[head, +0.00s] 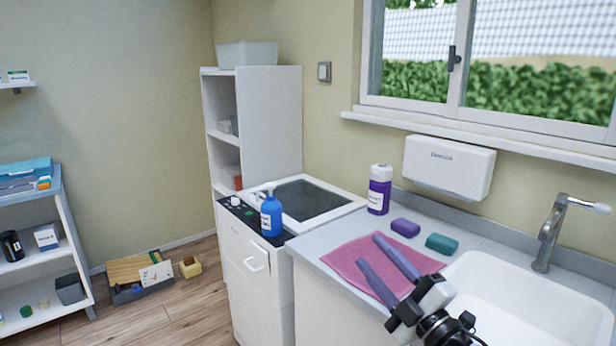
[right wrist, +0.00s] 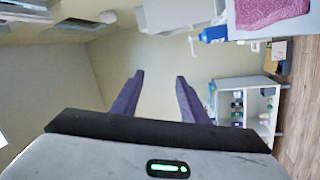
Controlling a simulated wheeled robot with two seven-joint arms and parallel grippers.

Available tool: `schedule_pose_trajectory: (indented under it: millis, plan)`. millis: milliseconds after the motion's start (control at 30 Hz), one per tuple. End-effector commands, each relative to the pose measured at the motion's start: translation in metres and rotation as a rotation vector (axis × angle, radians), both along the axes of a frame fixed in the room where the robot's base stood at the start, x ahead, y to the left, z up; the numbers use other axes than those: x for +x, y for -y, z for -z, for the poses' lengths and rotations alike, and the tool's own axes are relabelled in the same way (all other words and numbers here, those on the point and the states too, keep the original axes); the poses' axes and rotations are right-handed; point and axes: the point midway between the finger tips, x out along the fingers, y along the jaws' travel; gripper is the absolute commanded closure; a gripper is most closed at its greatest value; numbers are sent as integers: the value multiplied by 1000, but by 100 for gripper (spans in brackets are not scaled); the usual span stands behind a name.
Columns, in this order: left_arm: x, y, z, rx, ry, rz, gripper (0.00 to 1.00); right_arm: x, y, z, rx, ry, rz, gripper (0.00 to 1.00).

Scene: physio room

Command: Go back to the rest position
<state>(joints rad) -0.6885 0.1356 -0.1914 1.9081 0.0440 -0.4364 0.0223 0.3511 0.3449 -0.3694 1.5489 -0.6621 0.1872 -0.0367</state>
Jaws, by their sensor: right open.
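My right gripper (head: 369,258) is open and empty, with its two purple fingers apart above the pink cloth on the counter. In the right wrist view, the fingers of this gripper (right wrist: 158,82) stand apart with only the room beyond between them. The pink cloth (head: 345,262) lies on the counter left of the sink and is partly hidden behind the fingers. It also shows at the top right of the right wrist view (right wrist: 268,10). My left gripper is in neither view.
A white sink (head: 480,290) with a metal faucet (head: 549,240) is at right. A purple bottle (head: 379,190), a purple block (head: 405,228) and a teal block (head: 441,244) stand behind the cloth. A blue pump bottle (head: 271,214) stands on the white cabinet (head: 255,285).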

Motion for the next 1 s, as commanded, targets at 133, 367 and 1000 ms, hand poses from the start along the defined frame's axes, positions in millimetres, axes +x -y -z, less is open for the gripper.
schedule_pose_trajectory:
  millis: [133, 367, 1000]
  plan:
    - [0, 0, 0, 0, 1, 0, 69, -48, 15, 109, 242, -315, 94, 60]
    - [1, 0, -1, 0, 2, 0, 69, -154, 34, 248, 534, -766, 268, 60]
    - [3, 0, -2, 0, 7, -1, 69, -356, 35, 374, 854, -1354, 538, 60]
